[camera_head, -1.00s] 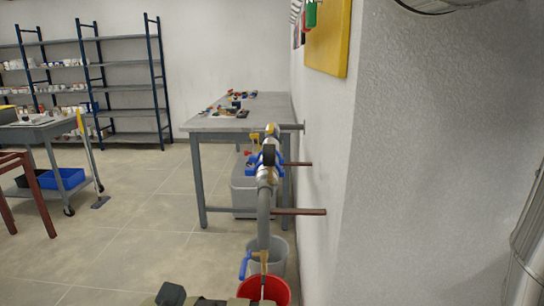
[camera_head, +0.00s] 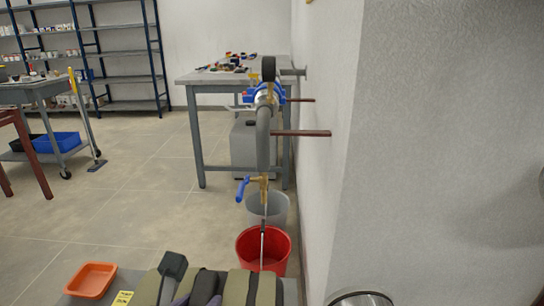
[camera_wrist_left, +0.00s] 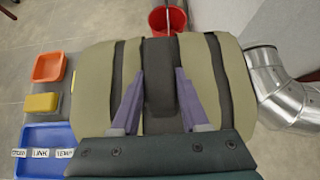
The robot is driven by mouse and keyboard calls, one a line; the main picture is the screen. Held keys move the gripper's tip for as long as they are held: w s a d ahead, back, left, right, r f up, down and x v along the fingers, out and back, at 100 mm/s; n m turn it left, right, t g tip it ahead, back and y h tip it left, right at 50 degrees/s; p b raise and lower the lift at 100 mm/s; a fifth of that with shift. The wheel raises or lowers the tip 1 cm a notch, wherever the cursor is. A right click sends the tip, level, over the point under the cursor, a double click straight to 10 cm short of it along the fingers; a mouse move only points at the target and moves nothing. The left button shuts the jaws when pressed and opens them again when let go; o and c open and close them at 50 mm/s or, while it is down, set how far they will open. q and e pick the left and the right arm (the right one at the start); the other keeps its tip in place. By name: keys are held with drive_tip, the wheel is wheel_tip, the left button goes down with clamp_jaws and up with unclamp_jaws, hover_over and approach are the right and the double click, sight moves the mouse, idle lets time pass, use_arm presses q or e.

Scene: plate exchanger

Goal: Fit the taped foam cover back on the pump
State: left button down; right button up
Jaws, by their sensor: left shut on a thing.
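The foam cover (camera_wrist_left: 220,80) is a padded olive-green piece with dark bands across it. It also shows at the bottom edge of the head view (camera_head: 236,288). My left gripper (camera_wrist_left: 160,75) has purple fingers, which stand either side of the cover's dark raised middle band and are shut on it. In the head view only a little purple of the gripper shows against the cover. The cover's underside is hidden, and I cannot tell what it touches. I cannot pick out the pump with certainty. My right gripper is not in view.
A grey pipe (camera_head: 263,140) with a blue-handled brass valve (camera_head: 258,188) stands over a red bucket (camera_head: 250,255). An orange tray (camera_head: 92,280) sits left of the cover. A yellow block (camera_wrist_left: 41,103) and blue tray (camera_wrist_left: 30,136) lie beside it. A silver duct (camera_wrist_left: 275,85) is close right.

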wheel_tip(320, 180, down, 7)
drive_tip(key=b, duration=0.5)
use_arm(q)
wheel_tip(320, 180, down, 4)
drive_tip(key=shift+f+p, duration=0.15)
drive_tip(key=shift+p, duration=0.85)
wheel_tip(320, 180, up, 21)
drive_tip(key=p, duration=2.1)
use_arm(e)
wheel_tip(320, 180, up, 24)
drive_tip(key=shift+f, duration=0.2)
use_arm(q)
drive_tip(key=shift+f, duration=0.1)
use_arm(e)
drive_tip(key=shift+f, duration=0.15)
use_arm(q)
wheel_tip(320, 180, down, 24)
drive_tip(key=r+b, duration=0.1)
drive_tip(key=b, duration=2.3)
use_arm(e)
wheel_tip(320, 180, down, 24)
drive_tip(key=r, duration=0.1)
use_arm(q)
wheel_tip(320, 180, up, 23)
drive_tip(key=p, duration=2.4)
drive_tip(key=shift+r, duration=0.15)
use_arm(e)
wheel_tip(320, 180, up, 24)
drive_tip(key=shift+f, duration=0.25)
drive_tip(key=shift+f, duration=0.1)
